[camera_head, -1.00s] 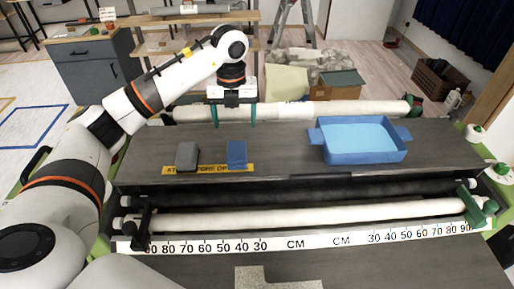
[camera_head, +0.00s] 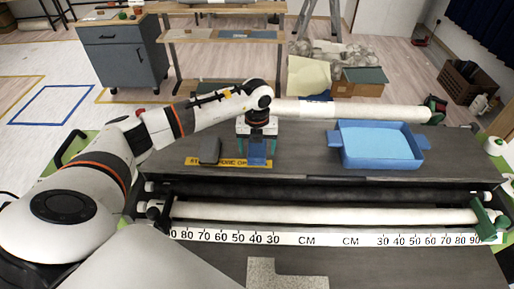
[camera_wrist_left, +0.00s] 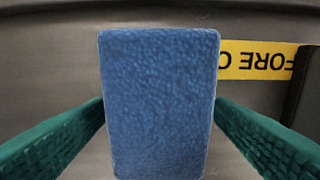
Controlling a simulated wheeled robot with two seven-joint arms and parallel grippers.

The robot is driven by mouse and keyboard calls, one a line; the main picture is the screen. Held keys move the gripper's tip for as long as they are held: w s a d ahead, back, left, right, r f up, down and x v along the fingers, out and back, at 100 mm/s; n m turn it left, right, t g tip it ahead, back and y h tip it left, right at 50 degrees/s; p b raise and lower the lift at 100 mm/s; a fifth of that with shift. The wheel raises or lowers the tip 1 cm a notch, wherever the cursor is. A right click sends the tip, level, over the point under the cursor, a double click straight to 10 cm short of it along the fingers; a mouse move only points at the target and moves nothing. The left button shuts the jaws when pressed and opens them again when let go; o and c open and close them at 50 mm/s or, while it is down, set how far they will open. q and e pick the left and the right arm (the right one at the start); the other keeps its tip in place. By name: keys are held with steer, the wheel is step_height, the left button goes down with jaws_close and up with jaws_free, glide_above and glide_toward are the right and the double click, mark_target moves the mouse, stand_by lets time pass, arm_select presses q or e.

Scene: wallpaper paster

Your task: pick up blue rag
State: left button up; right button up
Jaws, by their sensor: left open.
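The blue rag (camera_head: 257,152) lies on the dark grey tabletop, over the yellow printed strip. In the left wrist view the rag (camera_wrist_left: 158,105) is an upright textured rectangle in the middle of the picture. My left gripper (camera_head: 257,146) is right at the rag, coming down from above. In the left wrist view its two green fingers (camera_wrist_left: 160,135) stand open, one on each side of the rag. My right gripper is not in view.
A blue tray (camera_head: 382,163) stands to the right. A white roller (camera_head: 330,216) runs along the front, and another roll (camera_head: 350,111) lies behind. The tabletop between rag and tray is clear.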

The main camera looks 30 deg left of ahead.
arm_select(q)
steer(key=c, duration=1.1)
steer(key=shift+o, duration=0.2)
steer(key=shift+r, duration=0.1)
steer(key=shift+r+b, duration=0.3)
steer(key=shift+r, duration=0.05)
step_height(320, 180, up, 9)
steer(key=shift+r+b, duration=0.1)
steer(key=shift+b, duration=1.05)
steer(key=o, duration=0.3)
steer(key=c, duration=0.3)
